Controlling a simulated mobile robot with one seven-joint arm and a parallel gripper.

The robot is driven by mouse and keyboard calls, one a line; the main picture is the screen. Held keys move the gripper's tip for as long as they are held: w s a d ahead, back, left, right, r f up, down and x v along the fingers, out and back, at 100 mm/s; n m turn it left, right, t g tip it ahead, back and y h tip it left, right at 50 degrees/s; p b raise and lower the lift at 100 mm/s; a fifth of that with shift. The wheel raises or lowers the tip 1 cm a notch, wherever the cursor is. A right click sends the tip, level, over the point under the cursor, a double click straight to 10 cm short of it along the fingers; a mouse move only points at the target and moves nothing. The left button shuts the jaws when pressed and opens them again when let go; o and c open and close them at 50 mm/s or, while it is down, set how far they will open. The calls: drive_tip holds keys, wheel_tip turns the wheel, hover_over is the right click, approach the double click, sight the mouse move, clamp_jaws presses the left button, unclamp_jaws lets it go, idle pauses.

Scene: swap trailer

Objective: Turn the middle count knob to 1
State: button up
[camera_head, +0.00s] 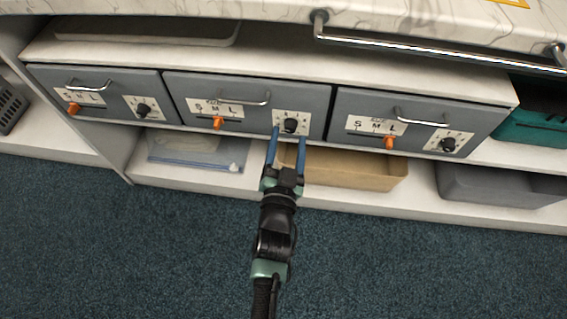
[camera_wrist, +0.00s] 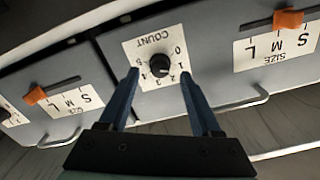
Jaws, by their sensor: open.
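The middle count knob (camera_head: 291,125) is a black knob on a white plate at the right of the middle grey drawer front. In the wrist view the knob (camera_wrist: 160,66) sits on its upside-down COUNT plate, with numbers around it. My gripper (camera_head: 289,131) is open, its two blue fingers pointing at the plate from below. In the wrist view the fingers (camera_wrist: 160,75) stand to either side of the knob, with gaps between them and it. The knob's pointer is too small to read surely.
The left drawer (camera_head: 110,92) and right drawer (camera_head: 420,120) have similar knobs and orange size sliders. The middle orange slider (camera_head: 218,122) is left of the count plate. A tan bin (camera_head: 350,168) lies on the shelf below. A metal rail (camera_head: 430,48) runs above.

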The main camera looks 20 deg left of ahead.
drive_tip(key=p+v, duration=0.2)
drive_tip(key=v, duration=0.9)
drive_tip(key=shift+s+p, duration=0.15)
drive_tip(key=shift+p, duration=0.25)
drive_tip(key=shift+d, duration=0.1)
